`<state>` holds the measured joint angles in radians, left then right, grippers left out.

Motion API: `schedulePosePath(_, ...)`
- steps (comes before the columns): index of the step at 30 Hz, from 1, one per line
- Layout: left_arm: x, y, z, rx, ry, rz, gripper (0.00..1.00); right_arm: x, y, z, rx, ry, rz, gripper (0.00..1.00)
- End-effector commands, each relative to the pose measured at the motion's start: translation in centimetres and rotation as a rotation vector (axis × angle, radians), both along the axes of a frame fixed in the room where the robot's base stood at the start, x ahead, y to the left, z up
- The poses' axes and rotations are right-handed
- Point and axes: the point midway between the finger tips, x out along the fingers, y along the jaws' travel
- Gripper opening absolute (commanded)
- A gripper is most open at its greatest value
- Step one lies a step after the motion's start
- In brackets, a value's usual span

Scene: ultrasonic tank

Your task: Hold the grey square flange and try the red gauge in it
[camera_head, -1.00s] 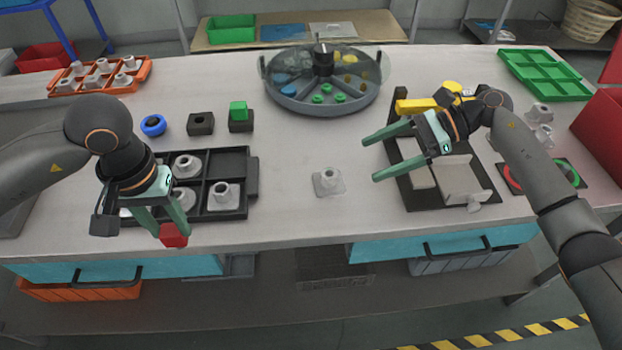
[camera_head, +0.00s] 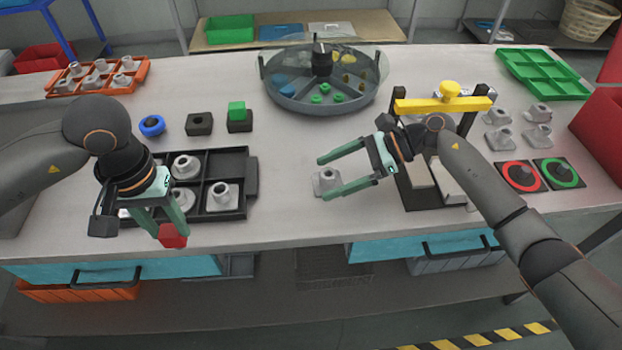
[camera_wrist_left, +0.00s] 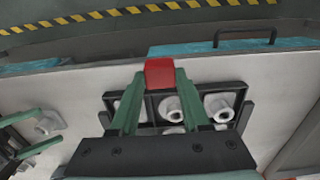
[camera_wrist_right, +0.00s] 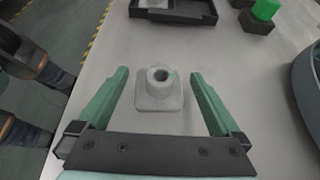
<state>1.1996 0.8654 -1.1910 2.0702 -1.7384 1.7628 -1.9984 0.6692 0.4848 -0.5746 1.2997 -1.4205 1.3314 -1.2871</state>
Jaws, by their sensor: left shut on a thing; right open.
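The grey square flange (camera_head: 325,180) stands upright on the bench, a square base with a round hollow neck. In the right wrist view the flange (camera_wrist_right: 159,90) sits between the open fingers, a little beyond their middle. My right gripper (camera_head: 321,178) is open and empty, its fingers on either side of the flange in the head view; I cannot tell its exact height. My left gripper (camera_head: 172,234) is shut on the red gauge (camera_head: 172,236) and holds it near the bench's front edge. The gauge (camera_wrist_left: 160,73) shows as a red block at the fingertips; its lower part is hidden.
A black divided tray (camera_head: 230,165) with several flanges lies beside my left gripper. A black fixture with a yellow bar (camera_head: 442,104) stands under my right arm. Red (camera_head: 520,175) and green (camera_head: 558,172) ringed pads lie right. A round tank (camera_head: 321,82) stands behind.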

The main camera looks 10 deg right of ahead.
Motion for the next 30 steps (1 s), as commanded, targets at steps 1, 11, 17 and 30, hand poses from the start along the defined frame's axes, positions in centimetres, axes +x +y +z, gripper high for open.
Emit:
schedulePosePath(1,0.01,0.00,0.02,0.000,0.000,0.000,0.00,0.01,0.04,-0.01,0.000,0.000,0.000,1.00)
schedulePosePath(11,0.01,-0.01,0.02,0.000,0.000,0.000,0.00,0.01,0.00,0.01,0.000,0.000,0.000,0.83)
schedulePosePath(17,0.01,-0.01,0.02,0.000,0.000,0.000,0.00,0.01,-0.01,0.00,0.000,0.000,0.000,0.61)
schedulePosePath(30,0.01,-0.01,0.02,0.000,0.000,0.000,0.00,0.01,-0.02,0.00,0.000,0.000,0.000,0.11)
